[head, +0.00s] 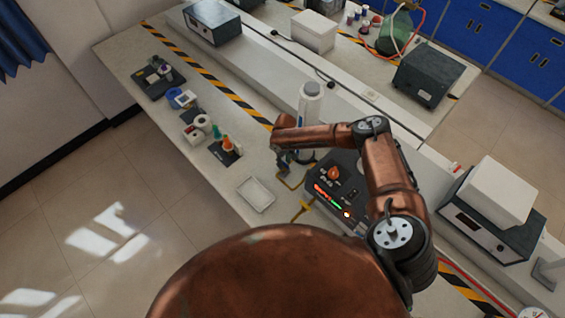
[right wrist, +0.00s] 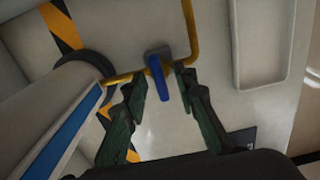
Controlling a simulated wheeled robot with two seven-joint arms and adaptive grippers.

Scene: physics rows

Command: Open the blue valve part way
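The blue valve handle (right wrist: 157,80) is in the right wrist view, a short lever on a grey body set in a yellow pipe (right wrist: 191,32). My right gripper (right wrist: 161,88) is open, its two dark green fingers on either side of the blue handle. Small gaps seem to show between the handle and each finger; contact is not clear. In the head view my right gripper (head: 283,161) is by the yellow pipe (head: 291,186) on the bench, and I cannot make out the handle there. My left gripper is not in view.
A black control box (head: 336,196) with an orange knob is to the right. A white tray (head: 256,194) lies in front. Small bottles on a dark mat (head: 226,153) are to the left.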

